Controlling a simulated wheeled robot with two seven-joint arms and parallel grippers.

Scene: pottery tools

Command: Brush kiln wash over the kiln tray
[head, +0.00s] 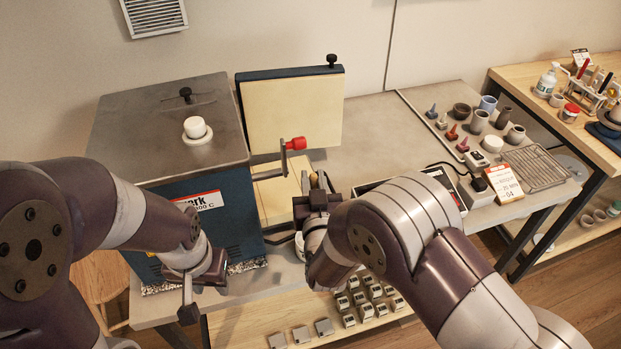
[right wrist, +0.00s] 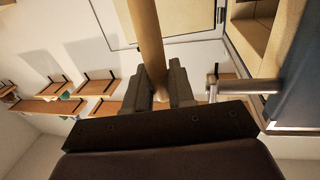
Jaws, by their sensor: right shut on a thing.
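My right gripper (head: 316,201) is in front of the open kiln (head: 222,215). In the right wrist view its jaws (right wrist: 165,82) are shut on a wooden handle (right wrist: 148,38), which I take to be the brush. The handle's far end runs out of that view, so its bristles are hidden there.
The kiln door (head: 291,112) stands open, with a red-knobbed latch (head: 295,144). Small blocks (head: 366,300) lie on a lower shelf.

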